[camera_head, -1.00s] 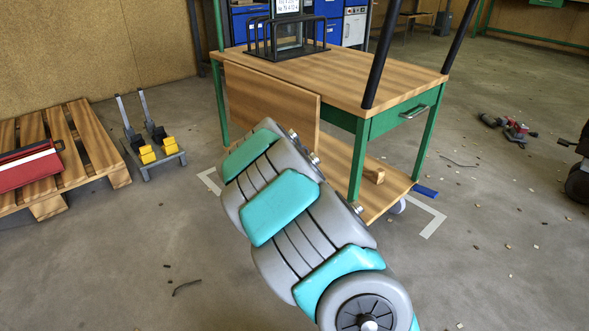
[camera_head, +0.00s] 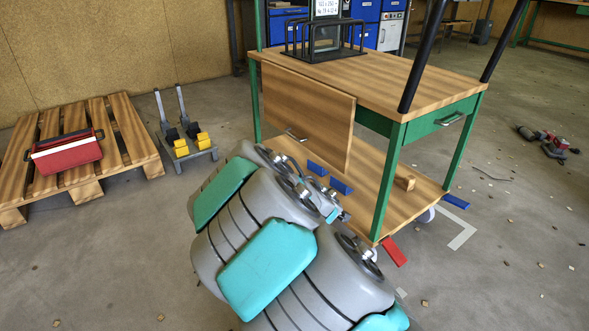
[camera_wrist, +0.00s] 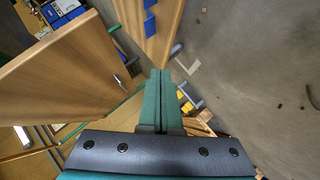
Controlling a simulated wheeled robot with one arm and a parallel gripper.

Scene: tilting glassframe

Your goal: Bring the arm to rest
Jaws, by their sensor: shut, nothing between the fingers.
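My arm (camera_head: 268,266), grey with turquoise pads, is folded in the lower middle of the head view, in front of the wheeled workbench (camera_head: 400,70). In the wrist view my gripper (camera_wrist: 158,75) shows as two long green fingers lying together, with nothing between them. In the head view the gripper is mostly hidden behind the arm links. A hinged wooden panel (camera_head: 306,115) with a handle hangs down at the bench's left side. It also shows large at the left of the wrist view (camera_wrist: 60,75). I cannot tell the exact gap between gripper and bench.
A black rack (camera_head: 330,52) with a glass frame stands on the bench top. A pallet (camera_head: 80,178) with a red toolbox (camera_head: 68,156) is at left. Floor at lower left is mostly clear.

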